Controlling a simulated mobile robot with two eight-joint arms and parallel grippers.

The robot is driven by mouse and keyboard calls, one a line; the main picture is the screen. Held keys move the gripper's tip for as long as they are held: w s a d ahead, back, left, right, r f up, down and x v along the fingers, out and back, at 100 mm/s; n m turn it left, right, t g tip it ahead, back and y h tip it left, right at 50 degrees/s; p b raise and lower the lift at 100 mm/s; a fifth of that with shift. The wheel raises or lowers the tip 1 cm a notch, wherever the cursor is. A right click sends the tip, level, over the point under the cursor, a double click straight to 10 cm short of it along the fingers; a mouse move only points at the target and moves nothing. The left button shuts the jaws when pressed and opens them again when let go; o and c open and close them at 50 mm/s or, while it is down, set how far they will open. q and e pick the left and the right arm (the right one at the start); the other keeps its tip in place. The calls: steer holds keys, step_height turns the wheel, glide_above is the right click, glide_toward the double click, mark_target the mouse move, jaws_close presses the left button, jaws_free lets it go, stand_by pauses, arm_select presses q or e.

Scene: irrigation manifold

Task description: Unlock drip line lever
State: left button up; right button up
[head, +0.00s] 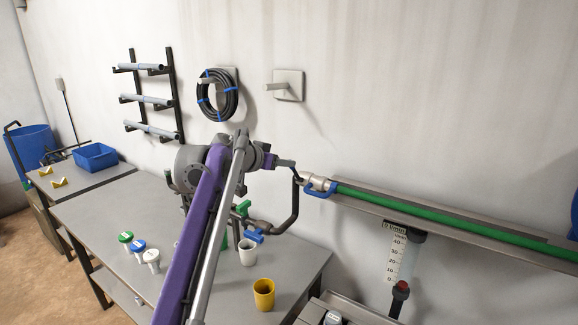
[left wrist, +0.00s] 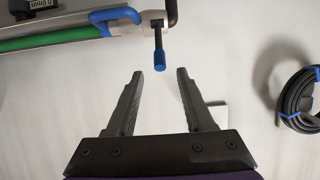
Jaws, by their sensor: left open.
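The drip line is a green pipe (head: 450,226) in a tray along the wall, ending at a metal valve fitting (head: 317,182). A blue loop-shaped part (head: 319,194) sits on this fitting; it also shows in the left wrist view (left wrist: 113,17). In the left wrist view a dark lever with a blue tip (left wrist: 160,61) sticks out from the fitting (left wrist: 153,17). My left gripper (left wrist: 160,71) is open and empty. The lever's blue tip appears in line with the gap, just beyond the fingertips. In the head view my left gripper (head: 288,164) is beside the fitting.
A bench (head: 110,215) holds cups and green- and blue-handled valves (head: 254,236). A coiled black hose (head: 217,97) and a wall peg (head: 287,86) are above. A flow gauge (head: 404,258) hangs below the tray. The wall above the pipe is clear.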

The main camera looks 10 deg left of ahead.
arm_select(q)
steer(key=v, duration=0.4)
steer(key=shift+r, duration=0.1)
steer(key=s+a+n+t+y, duration=0.4)
steer(key=s+a+y, duration=0.1)
steer(key=s+y, duration=0.15)
steer(key=s+a+f+n+g+y, duration=0.2)
steer(key=s+a+f+y, duration=0.1)
steer(key=s+f, duration=0.55)
steer(key=s+d+f+g+h, duration=0.2)
steer(key=s+d+f+g, duration=0.2)
steer(key=s+f, duration=1)
steer(key=s+d+f+m+g+h, duration=0.1)
steer(key=s+d+f+g, duration=0.3)
steer(key=s+f, duration=1)
steer(key=shift+s+m+g+h, duration=0.2)
steer(key=shift+m+g+h, duration=0.15)
steer(key=shift+h, duration=0.4)
